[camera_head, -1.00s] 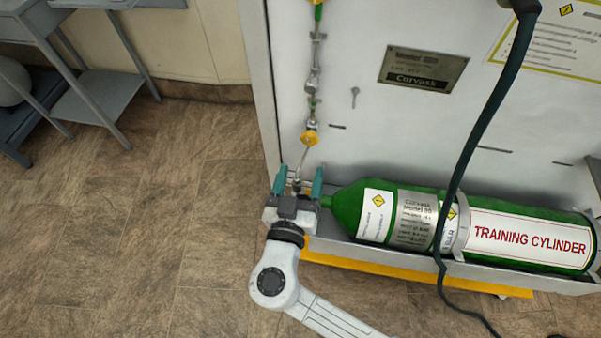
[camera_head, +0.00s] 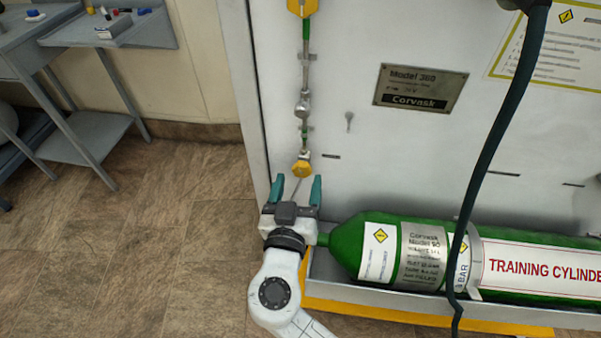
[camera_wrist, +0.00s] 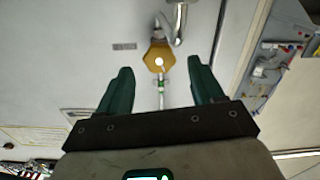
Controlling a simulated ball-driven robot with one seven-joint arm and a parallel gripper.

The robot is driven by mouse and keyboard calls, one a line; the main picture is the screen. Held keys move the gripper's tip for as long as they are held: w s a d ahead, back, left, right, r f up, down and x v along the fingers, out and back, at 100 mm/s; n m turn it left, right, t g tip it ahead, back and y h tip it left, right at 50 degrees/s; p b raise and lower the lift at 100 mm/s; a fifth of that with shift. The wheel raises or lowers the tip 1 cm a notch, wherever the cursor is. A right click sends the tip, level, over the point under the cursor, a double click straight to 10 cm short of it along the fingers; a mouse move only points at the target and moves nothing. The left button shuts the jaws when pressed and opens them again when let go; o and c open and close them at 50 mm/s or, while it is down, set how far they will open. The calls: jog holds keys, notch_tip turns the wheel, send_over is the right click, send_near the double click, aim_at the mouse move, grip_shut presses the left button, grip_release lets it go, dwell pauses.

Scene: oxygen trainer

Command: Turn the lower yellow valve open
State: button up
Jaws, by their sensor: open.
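The lower yellow valve (camera_head: 302,169) sits on the thin pipe along the left side of the white panel. In the wrist view it is a yellow knob (camera_wrist: 158,60) with a pale centre, ahead of and between my fingertips. My gripper (camera_head: 297,183) is open, its two teal fingers pointing at the panel just below the valve in the head view. In the wrist view my gripper (camera_wrist: 157,73) has a clear gap around the knob, with no visible contact. An upper yellow valve (camera_head: 301,7) is partly cut off at the top edge.
A green training cylinder (camera_head: 345,241) lies in a tray (camera_head: 345,292) with a yellow front edge, right of my gripper. A dark hose (camera_head: 497,125) hangs before the panel. A grey table (camera_head: 120,33) stands at the left. The floor between is clear.

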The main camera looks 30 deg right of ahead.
aim_at(301, 172)
jog(key=shift+x, duration=1.7)
jog(key=shift+c, duration=0.4)
jog(key=c, duration=1)
jog(key=shift+n, duration=0.8)
jog(key=o, duration=1.1)
jog(key=v, duration=1)
jog(key=shift+s+a, duration=0.25)
jog(key=shift+s, duration=0.1)
